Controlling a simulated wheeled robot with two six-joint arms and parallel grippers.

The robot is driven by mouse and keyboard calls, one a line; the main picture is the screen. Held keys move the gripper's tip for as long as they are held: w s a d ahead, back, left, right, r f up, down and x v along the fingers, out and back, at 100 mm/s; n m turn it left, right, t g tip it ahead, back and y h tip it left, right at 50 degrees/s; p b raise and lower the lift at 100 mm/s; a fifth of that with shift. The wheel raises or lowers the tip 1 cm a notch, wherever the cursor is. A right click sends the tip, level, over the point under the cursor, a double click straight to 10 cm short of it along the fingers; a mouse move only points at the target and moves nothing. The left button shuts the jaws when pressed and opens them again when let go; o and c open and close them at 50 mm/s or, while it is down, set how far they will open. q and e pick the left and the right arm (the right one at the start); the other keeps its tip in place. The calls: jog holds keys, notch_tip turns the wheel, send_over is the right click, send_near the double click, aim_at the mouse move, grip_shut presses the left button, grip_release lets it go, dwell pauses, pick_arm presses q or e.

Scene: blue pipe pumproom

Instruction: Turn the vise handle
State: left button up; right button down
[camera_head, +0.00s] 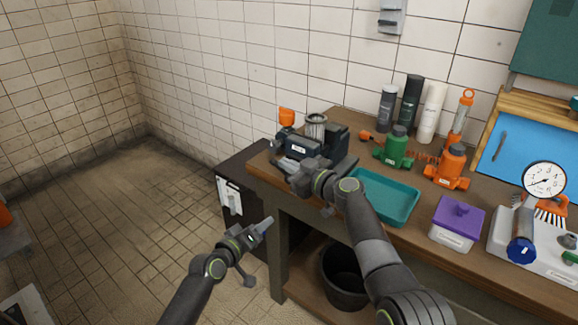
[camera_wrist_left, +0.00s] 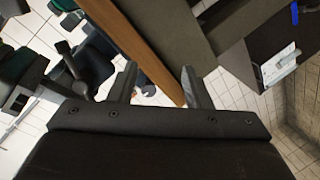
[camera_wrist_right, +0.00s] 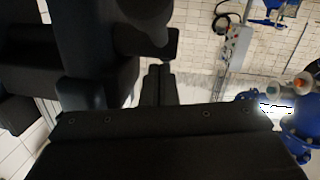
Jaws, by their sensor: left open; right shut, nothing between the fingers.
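The dark grey vise (camera_head: 326,142) stands on the far left corner of the wooden workbench (camera_head: 345,116). I cannot make out its handle clearly, as my right arm covers the vise's near side. My right gripper (camera_head: 284,164) is shut and empty, close in front of the vise. In the right wrist view its fingers (camera_wrist_right: 157,84) are together beside a large dark body, likely the vise; contact is unclear. My left gripper (camera_head: 260,251) is open and empty, low in front of the bench's left end. Its parted fingers show in the left wrist view (camera_wrist_left: 158,76).
A teal tray (camera_head: 392,204) lies right of my right wrist. Green (camera_head: 396,148) and orange (camera_head: 449,167) pump-like parts, bottles (camera_head: 409,101) and a purple-lidded box (camera_head: 457,218) crowd the bench. A black bucket (camera_head: 344,281) sits beneath. The tiled floor (camera_head: 120,220) at left is open.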

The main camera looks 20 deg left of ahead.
pick_arm(q)
jog(key=s+a+f+m+g+y, duration=0.1)
jog(key=s+a+f+g, duration=0.1)
jog(key=s+f, duration=0.6)
jog(key=s+a+f+g+y, duration=0.2)
jog(key=s+f+g, duration=0.15)
jog(key=f, duration=0.85)
jog(key=s+a+f+m+g+y, duration=0.1)
jog(key=s+a+f, duration=0.1)
jog(key=s+f, duration=0.6)
pick_arm(e)
jog(key=shift+f+b, duration=0.1)
jog(key=shift+b, duration=0.9)
pick_arm(q)
jog(key=s+f+m+g, duration=0.1)
jog(key=s+f+g, duration=0.1)
jog(key=s+f, duration=0.4)
jog(key=s+d+f+m+g, duration=0.1)
jog(key=s+f+g, duration=0.2)
jog(key=s, duration=1.3)
jog(key=s+f+m+g, duration=0.2)
jog(key=s+f, duration=0.8)
jog(key=s, duration=0.1)
jog(key=shift+d+y, duration=0.15)
jog(key=shift+y, duration=0.25)
jog(key=shift+s+g, duration=0.1)
jog(key=shift+g, duration=0.15)
